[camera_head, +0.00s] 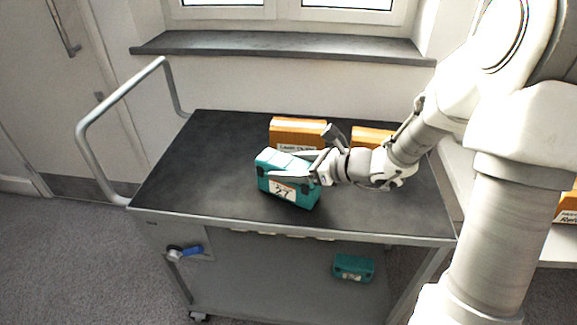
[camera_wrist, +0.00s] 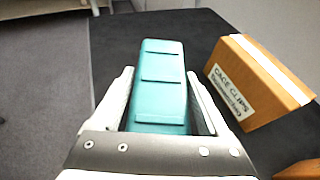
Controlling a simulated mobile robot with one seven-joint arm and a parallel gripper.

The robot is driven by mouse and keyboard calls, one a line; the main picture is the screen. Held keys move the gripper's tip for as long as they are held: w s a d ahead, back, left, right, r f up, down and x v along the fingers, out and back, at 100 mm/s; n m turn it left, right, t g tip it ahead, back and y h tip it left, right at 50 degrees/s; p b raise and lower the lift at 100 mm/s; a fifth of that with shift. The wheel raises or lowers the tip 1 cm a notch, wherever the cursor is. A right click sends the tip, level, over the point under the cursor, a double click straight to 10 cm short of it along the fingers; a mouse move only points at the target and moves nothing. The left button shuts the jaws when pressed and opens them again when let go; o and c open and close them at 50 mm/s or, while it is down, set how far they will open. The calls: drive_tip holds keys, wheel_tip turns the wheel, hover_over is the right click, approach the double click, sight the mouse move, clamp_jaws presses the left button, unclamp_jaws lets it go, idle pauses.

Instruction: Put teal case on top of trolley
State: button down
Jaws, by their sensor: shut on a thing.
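The teal case (camera_head: 305,193) with a white "27" label is at the dark top of the trolley (camera_head: 190,180), near its front middle. My gripper (camera_head: 290,172) is shut on the case, with a finger on each side of it. In the wrist view the case (camera_wrist: 162,85) lies between both fingers (camera_wrist: 160,100). I cannot tell whether its underside touches the trolley top. A second teal case (camera_head: 353,268) sits on the trolley's lower shelf.
Two orange boxes stand on the trolley top behind my gripper: one at left (camera_head: 298,131), one at right (camera_head: 370,137). A box labelled "CAGE CLIPS" (camera_wrist: 255,82) is right of the held case. The trolley top's left part is clear. A grey handle (camera_head: 100,115) rises at the left end.

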drive_tip(key=shift+f, duration=0.2)
unclamp_jaws()
drive_tip(key=shift+r, duration=0.15)
drive_tip(key=shift+d+r, duration=0.15)
drive_tip(key=shift+r, duration=0.05)
drive_tip(key=p+v, duration=0.3)
drive_tip(key=v, duration=0.8)
drive_tip(key=shift+s+d+p, duration=0.25)
drive_tip(key=shift+d+p, duration=0.05)
drive_tip(key=shift+p, duration=0.05)
drive_tip(key=shift+r, duration=0.15)
